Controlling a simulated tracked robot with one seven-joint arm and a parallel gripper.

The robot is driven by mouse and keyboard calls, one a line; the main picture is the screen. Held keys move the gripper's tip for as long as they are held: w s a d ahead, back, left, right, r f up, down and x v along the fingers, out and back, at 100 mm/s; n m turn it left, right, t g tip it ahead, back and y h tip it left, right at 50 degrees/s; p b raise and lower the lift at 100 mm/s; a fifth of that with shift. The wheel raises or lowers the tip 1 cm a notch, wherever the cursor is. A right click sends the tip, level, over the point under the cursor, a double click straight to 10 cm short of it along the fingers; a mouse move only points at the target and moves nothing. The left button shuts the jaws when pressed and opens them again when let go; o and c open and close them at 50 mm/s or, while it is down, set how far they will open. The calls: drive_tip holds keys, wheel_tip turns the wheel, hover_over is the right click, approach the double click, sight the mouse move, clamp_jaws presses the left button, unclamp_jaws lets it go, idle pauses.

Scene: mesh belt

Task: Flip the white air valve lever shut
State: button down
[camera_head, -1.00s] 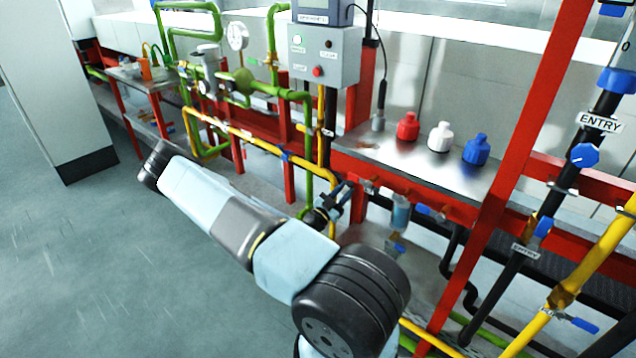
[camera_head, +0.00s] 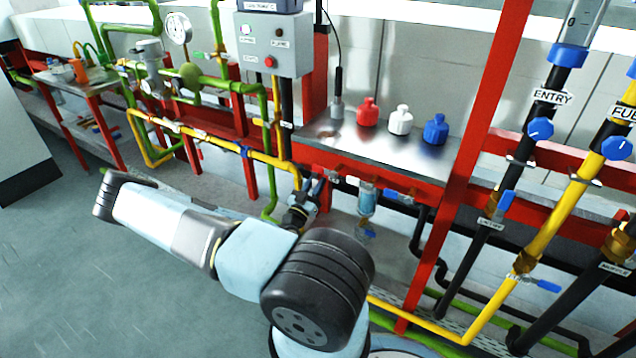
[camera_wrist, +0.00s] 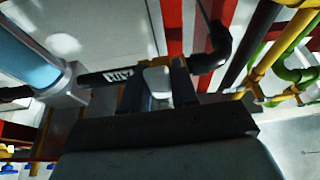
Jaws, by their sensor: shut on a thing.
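In the wrist view, the white lever (camera_wrist: 157,82) stands between the two dark fingers of my gripper (camera_wrist: 158,88), which is shut on it. The lever lies by a black pipe (camera_wrist: 100,78) with a white label that is partly covered. A brass-coloured fitting shows just behind the lever. In the head view, my gripper (camera_head: 308,195) is small at the red frame, below the metal shelf. The lever cannot be made out there, and the lever's exact angle is hard to tell.
A bluish filter bowl (camera_head: 367,200) hangs right of my gripper; a red upright (camera_head: 455,190) stands farther right. Red, white and blue bottles stand on the metal shelf (camera_head: 375,157). Yellow and green pipes run close on the left. Open floor (camera_head: 60,270) lies left of my arm.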

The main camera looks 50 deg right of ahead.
drive_tip(key=shift+a, duration=0.1)
drive_tip(key=c, duration=1)
unclamp_jaws()
drive_tip(key=shift+w, duration=0.1)
drive_tip(key=shift+o, duration=0.2)
drive_tip(key=v, duration=1.4)
